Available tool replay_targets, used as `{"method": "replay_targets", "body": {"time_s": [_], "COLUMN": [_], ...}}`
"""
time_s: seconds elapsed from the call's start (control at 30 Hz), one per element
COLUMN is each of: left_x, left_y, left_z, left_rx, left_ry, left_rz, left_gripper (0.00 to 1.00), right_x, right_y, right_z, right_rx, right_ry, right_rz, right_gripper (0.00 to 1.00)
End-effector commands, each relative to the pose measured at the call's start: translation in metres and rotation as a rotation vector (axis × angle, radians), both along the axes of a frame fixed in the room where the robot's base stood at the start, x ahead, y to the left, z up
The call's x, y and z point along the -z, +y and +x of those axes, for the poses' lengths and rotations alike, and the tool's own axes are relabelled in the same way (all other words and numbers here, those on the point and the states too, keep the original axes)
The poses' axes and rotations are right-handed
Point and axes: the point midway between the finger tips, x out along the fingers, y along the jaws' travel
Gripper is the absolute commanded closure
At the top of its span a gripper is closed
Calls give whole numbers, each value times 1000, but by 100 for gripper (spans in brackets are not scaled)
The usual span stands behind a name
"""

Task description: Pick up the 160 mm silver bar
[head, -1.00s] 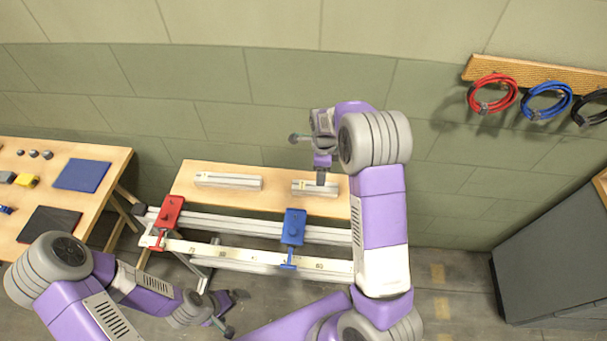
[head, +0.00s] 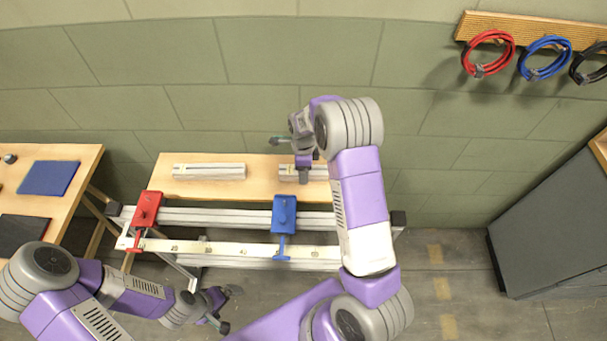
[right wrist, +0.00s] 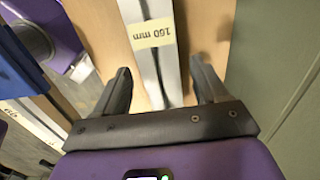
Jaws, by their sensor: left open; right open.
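The 160 mm silver bar (right wrist: 150,50), with its "160 mm" label, lies on the wooden bench in the right wrist view. It runs between the two fingers of my right gripper (right wrist: 160,72), which is open with a finger on each side and a gap to the bar. In the head view this bar (head: 288,172) is the right one of two, partly hidden by my right gripper (head: 294,160). My left gripper (head: 217,309) is open and empty, low over the floor in front of the rail frame.
Another silver bar (head: 209,172) lies to the left on the bench (head: 258,188). In front is a rail frame with a red clamp (head: 146,209), a blue clamp (head: 284,214) and a scale. A side table (head: 82,160) is left, a grey cabinet (head: 550,225) right.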

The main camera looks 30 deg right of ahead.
Motion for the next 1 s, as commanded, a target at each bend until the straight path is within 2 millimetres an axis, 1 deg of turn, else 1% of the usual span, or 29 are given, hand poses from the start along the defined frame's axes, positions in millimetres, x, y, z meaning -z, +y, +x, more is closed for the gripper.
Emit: {"method": "replay_targets", "body": {"time_s": [0.03,0.1,0.3,0.33,0.73,0.77,1.0], "left_x": [4,5,4,4,4,4,3], "left_y": [0,0,0,0,0,0,0], "left_z": [0,0,0,0,0,0,0], "left_rx": [0,0,0,0,0,0,0], "left_ry": [0,0,0,0,0,0,0], "left_rz": [0,0,0,0,0,0,0], "left_gripper": [0,0,0,0,0,0,0], "right_x": [10,15,15,15,15,15,12], "right_y": [-1,0,0,0,0,-1,0], "right_z": [0,0,0,0,1,1,1], "right_rx": [0,-1,0,0,0,0,0], "right_ry": [1,0,-2,-2,-2,-3,-3], "right_rz": [0,0,-1,-1,-1,-1,-1], "right_gripper": [28,28,28,29,90,92,92]}}
